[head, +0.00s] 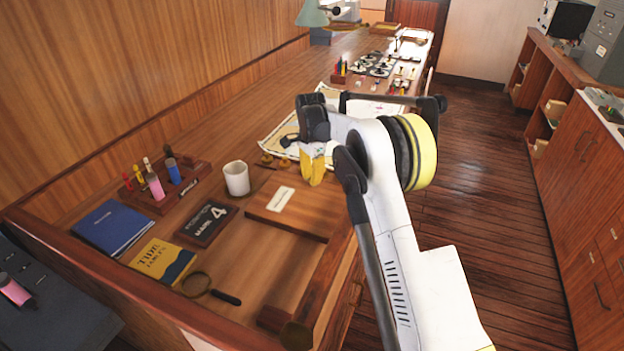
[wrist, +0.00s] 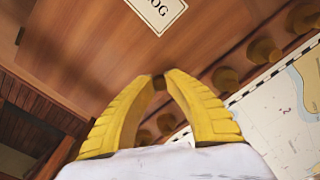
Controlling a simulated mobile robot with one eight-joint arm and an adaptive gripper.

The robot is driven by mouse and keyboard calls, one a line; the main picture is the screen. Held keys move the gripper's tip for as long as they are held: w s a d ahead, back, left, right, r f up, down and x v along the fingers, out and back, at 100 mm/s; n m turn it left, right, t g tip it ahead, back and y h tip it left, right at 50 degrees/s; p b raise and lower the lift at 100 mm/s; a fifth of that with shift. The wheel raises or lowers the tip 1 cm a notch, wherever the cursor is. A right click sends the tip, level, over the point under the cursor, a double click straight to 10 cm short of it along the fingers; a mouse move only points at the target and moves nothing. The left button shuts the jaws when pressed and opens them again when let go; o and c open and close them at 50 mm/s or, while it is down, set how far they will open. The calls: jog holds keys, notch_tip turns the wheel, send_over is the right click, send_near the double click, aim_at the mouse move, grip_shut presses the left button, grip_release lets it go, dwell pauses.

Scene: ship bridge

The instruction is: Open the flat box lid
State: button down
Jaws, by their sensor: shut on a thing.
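The flat wooden box (head: 318,217) lies on the desk with a white label (head: 281,199) on its lid. In the wrist view the brown lid (wrist: 95,50) fills the upper part, with the label reading "OG" (wrist: 157,8). The lid looks flat; I cannot tell whether it is slightly raised. My gripper (head: 313,182) points down at the box's far edge. Its yellow fingers close in the wrist view (wrist: 160,80) on a small dark tab (wrist: 159,83) at the lid's edge. The fingers hide most of the tab.
A chart (wrist: 285,105) and several brass pieces (wrist: 225,78) lie beside the gripper. A magnifying glass (head: 226,298) lies in front. Floor on the right is clear.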

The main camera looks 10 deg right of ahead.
jog(key=s+a+r+t+h, duration=0.3)
jog(key=r+t, duration=0.1)
jog(key=r, duration=0.2)
jog(key=s+a+r+t+h, duration=0.2)
jog(key=s+r+t, duration=0.15)
jog(key=r, duration=0.25)
jog(key=s+a+r+t+h+b, duration=0.2)
jog(key=s+a+t+h+b, duration=0.4)
jog(key=s+b, duration=0.7)
jog(key=shift+s+a+t+h, duration=0.3)
jog(key=shift+a+t, duration=0.85)
jog(key=shift+a, duration=0.6)
jog(key=c, duration=1.3)
grip_release()
jog(key=shift+w, duration=0.1)
